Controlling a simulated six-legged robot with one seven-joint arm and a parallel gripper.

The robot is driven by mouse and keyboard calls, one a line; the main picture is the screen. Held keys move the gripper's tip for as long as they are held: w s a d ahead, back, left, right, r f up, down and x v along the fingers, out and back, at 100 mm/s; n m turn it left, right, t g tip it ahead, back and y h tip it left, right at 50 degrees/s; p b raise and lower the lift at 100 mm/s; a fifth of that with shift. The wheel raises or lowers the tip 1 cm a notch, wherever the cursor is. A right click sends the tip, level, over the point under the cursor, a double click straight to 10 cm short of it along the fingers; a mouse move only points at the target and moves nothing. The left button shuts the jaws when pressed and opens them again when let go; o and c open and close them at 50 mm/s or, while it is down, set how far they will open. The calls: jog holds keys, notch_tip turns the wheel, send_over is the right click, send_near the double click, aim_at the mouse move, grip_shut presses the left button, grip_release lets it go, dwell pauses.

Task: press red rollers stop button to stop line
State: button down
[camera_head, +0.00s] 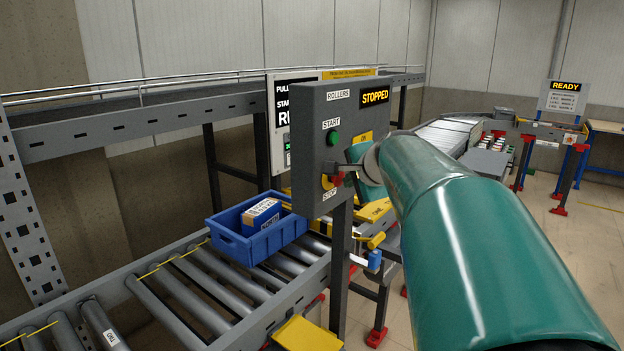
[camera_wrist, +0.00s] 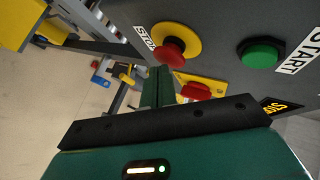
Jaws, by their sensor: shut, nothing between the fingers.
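A grey control box (camera_head: 310,155) labelled ROLLERS carries a green START button (camera_head: 332,138) and a red stop button (camera_wrist: 170,53) on a yellow disc. The stop button is partly hidden by my gripper in the head view. The box's display (camera_head: 374,97) reads STOPPED. My gripper (camera_wrist: 158,72) is shut and empty, with its tip right at the lower edge of the red button in the wrist view. I cannot tell whether it touches. The green button also shows in the wrist view (camera_wrist: 261,53), to the right.
A blue crate (camera_head: 238,247) holding a box (camera_head: 262,214) sits on the roller conveyor (camera_head: 195,290). A red handle on a yellow plate (camera_wrist: 195,91) lies close beside my gripper. A sign reading READY (camera_head: 565,88) stands at the far right.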

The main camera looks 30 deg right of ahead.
jog(key=shift+s+d, duration=0.2)
jog(key=shift+s, duration=0.25)
jog(key=shift+s, duration=0.1)
jog(key=shift+s+d, duration=0.3)
jog(key=shift+s, duration=0.45)
jog(key=shift+s+d, duration=0.25)
jog(key=shift+s, duration=0.55)
jog(key=shift+s+d, duration=0.3)
jog(key=shift+s, duration=0.45)
